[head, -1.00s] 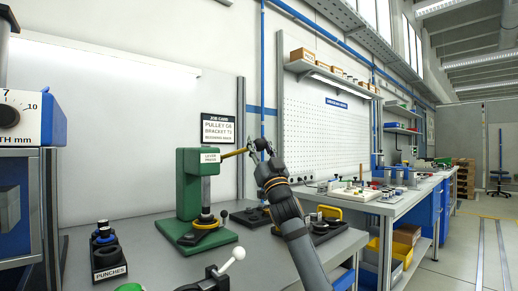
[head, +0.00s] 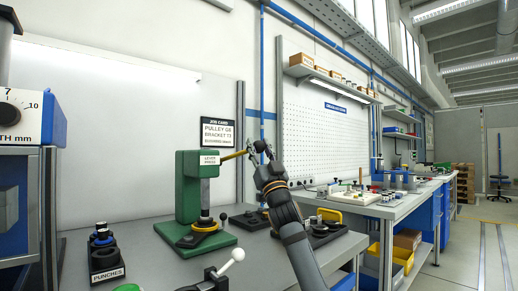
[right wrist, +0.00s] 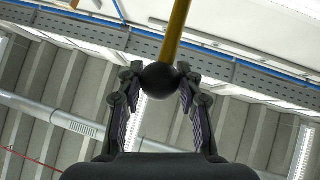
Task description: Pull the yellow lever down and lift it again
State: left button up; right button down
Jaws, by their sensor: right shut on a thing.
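The green lever press (head: 188,190) stands on the grey bench, its front labelled LEVER PRESS. Its yellow lever (head: 235,155) sticks out to the right from the top of the press and is close to level, rising slightly toward its end. My right gripper (head: 261,150) is at the lever's outer end. In the right wrist view the yellow lever (right wrist: 176,32) ends in a black ball knob (right wrist: 159,80), and the fingers of my right gripper (right wrist: 158,88) are shut on this knob from both sides. My left gripper is not in view.
A black punches holder (head: 106,258) stands at the front left of the bench. A clamp with a white ball handle (head: 238,255) is at the front edge. Black fixtures (head: 318,232) stand right of the press. A job card (head: 216,130) hangs behind it.

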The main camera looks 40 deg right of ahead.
jog(key=c, duration=1.1)
grip_release()
jog(key=shift+w+f, duration=0.1)
jog(key=shift+f, duration=0.15)
jog(key=shift+o, duration=1.2)
jog(key=shift+r, duration=0.15)
jog(key=v, duration=1.2)
jog(key=shift+r, duration=0.1)
